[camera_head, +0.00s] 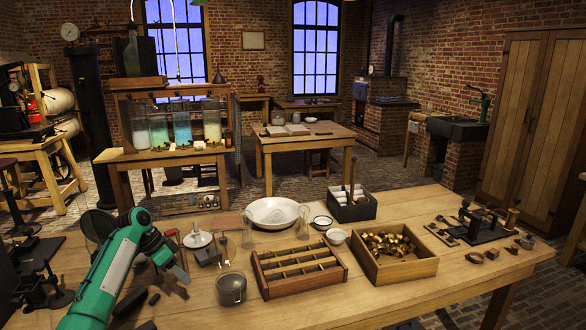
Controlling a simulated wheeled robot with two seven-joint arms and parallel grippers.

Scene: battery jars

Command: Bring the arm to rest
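My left arm (115,262) is teal and grey. It rises from the bottom left edge, bends at a joint near the left end of the workbench, and points down to the right. My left gripper (184,275) is dark and small, above the bench top, left of a grey mug (231,288). Whether its fingers are open or shut is too small to tell, and I see nothing clearly held in it. My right arm and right gripper are not in view.
The wooden workbench (400,285) holds a divided wooden tray (298,268), a crate of brass parts (392,250), a white basin (273,212) and a dark box (351,205). Small tools stand close to the gripper. Glass jars (181,124) stand behind.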

